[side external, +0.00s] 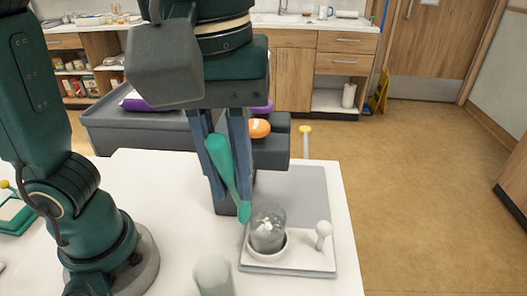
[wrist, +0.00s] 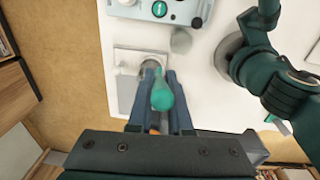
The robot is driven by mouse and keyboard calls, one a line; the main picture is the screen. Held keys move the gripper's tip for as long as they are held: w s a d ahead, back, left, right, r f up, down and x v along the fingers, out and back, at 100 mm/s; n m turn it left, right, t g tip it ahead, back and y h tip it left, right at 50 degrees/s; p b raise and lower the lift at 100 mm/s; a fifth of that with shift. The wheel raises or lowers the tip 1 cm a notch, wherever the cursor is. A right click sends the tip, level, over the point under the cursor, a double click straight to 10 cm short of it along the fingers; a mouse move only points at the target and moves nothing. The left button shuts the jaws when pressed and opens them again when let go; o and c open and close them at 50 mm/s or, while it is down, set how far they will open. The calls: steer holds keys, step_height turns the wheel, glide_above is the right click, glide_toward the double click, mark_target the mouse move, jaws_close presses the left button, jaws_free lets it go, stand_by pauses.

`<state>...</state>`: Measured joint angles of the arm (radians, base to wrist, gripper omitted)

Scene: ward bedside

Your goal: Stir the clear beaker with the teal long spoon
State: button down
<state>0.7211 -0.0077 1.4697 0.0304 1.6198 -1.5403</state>
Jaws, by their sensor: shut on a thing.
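My gripper (side external: 231,188) points down and is shut on the teal long spoon (side external: 222,160). The spoon is tilted, its lower end beside and slightly above the left rim of the clear beaker (side external: 267,232). I cannot tell from this view whether it overlaps the beaker's opening. The beaker stands upright in a round white holder on a white base (side external: 290,262). In the wrist view, the spoon (wrist: 162,96) shows end-on between the fingers (wrist: 161,105) and, with them, hides most of the beaker (wrist: 150,64).
A white knob-topped post (side external: 323,232) rises from the base, right of the beaker. A pale cylinder (side external: 212,277) stands at the table's front. A device with a green button (wrist: 160,9) is on the table. An orange object (side external: 259,128) sits beyond.

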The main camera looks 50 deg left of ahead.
steer(key=w+a+r+n, duration=0.1)
steer(key=w, duration=0.4)
step_height(320, 180, down, 13)
steer(key=shift+w+a+r, duration=0.2)
steer(key=shift+w+a, duration=0.2)
steer(key=shift+w, duration=0.05)
stand_by(1.0)
steer(key=shift+w, duration=0.1)
stand_by(0.4)
